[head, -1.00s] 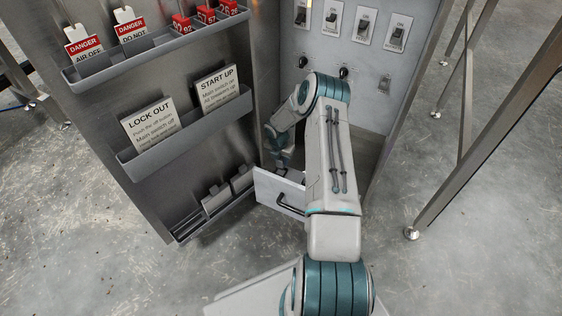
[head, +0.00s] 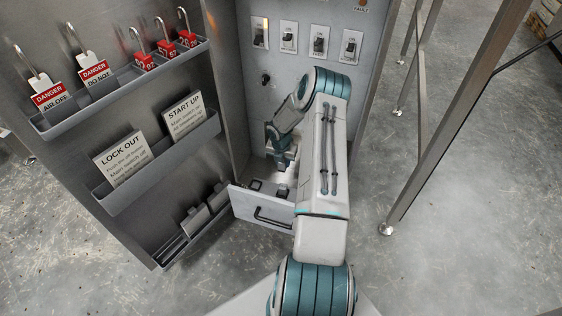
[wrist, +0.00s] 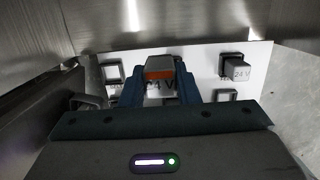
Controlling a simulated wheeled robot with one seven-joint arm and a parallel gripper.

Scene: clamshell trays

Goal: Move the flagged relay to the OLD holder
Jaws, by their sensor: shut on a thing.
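My gripper (wrist: 160,85) is shut on a grey relay with an orange band (wrist: 160,68), seen between its blue fingers in the wrist view. In the head view my gripper (head: 284,162) is above the back of an open white drawer (head: 250,206) low in the cabinet. The relay cannot be made out there. A second relay (wrist: 235,68), marked 24 V, stands on the white panel at the right of the wrist view. I cannot read which holder is OLD.
The open cabinet door on the left carries racks with padlocked tags (head: 95,72), a LOCK OUT card (head: 123,160) and a START UP card (head: 184,116). Switches (head: 319,42) line the panel above the drawer. A metal frame leg (head: 415,150) stands right of my arm.

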